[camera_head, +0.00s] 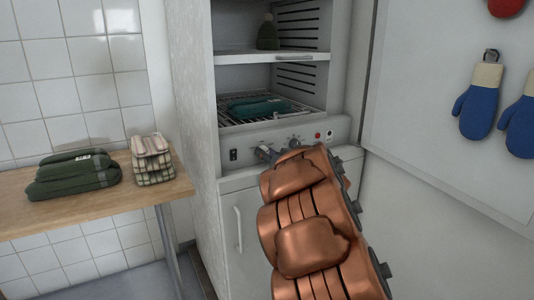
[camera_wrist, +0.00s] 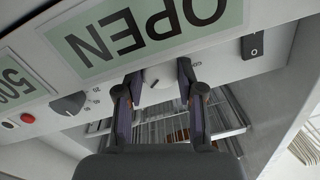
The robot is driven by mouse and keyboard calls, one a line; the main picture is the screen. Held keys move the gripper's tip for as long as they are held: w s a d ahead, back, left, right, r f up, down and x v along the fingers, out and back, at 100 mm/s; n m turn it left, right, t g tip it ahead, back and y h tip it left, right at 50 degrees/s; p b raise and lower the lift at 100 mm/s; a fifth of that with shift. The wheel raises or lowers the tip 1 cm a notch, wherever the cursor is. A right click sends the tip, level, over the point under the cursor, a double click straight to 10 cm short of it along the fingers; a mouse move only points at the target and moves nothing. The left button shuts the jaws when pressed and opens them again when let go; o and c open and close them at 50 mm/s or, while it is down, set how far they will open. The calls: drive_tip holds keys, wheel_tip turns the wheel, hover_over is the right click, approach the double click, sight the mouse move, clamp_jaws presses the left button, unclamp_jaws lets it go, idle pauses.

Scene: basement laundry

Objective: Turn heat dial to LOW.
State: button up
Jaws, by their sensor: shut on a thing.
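The drying cabinet's control panel (camera_head: 248,143) runs below its open compartment. My gripper (camera_wrist: 155,88) is shut on a pale round dial (camera_wrist: 155,77), with one finger on each side of it. A short dark mark shows on the dial's face; its setting cannot be read, nor whether it is the heat dial. In the head view my gripper (camera_head: 266,153) is at the panel's left part, mostly hidden by my copper-coloured arm. A second, dark dial (camera_wrist: 68,104) with small numbers around it is apart from my fingers; it also shows in the head view (camera_head: 295,141).
A black rocker switch (camera_wrist: 253,45) and a red button (camera_wrist: 28,117) flank the dials. A green towel (camera_head: 258,106) lies on the rack and a knit hat (camera_head: 268,35) on the shelf above. A wooden table (camera_head: 90,207) with folded cloths stands left. Blue mittens (camera_head: 478,108) hang right.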

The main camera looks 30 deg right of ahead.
drive_tip(key=n+p, duration=0.2)
drive_tip(key=n, duration=0.8)
drive_tip(key=shift+g+h, duration=0.3)
drive_tip(key=shift+n, duration=0.4)
drive_tip(key=o, duration=1.1)
drive_tip(key=shift+a, duration=0.1)
drive_tip(key=shift+o, duration=0.2)
drive_tip(key=s, duration=1.2)
drive_tip(key=shift+a+r, duration=0.3)
drive_tip(key=shift+r, duration=0.05)
